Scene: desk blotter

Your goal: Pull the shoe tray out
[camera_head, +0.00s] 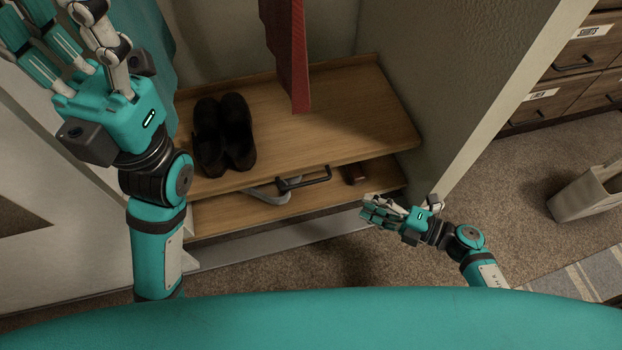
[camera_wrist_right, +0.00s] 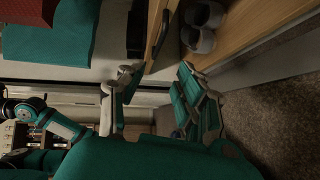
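The shoe tray (camera_head: 320,120) is a wooden board low in the wardrobe, with a pair of black shoes (camera_head: 222,135) on its left side. A dark bar handle (camera_head: 303,179) is at its front edge. In the right wrist view the handle (camera_wrist_right: 158,40) shows beyond the fingers, with shoes (camera_wrist_right: 203,25) beside it. My right gripper (camera_head: 372,210) is right of the handle and apart from it, in front of the wardrobe. Its fingers (camera_wrist_right: 157,78) are spread with nothing between them. My left gripper (camera_head: 75,45) is raised at the upper left, open and empty, away from the tray.
A lower wooden shelf (camera_head: 222,217) under the tray holds a grey curved item (camera_head: 267,195) and a small brown item (camera_head: 355,173). Red cloth (camera_head: 287,50) hangs over the tray. The wardrobe's right wall (camera_head: 450,70) is close. Carpet (camera_head: 400,262) in front is clear.

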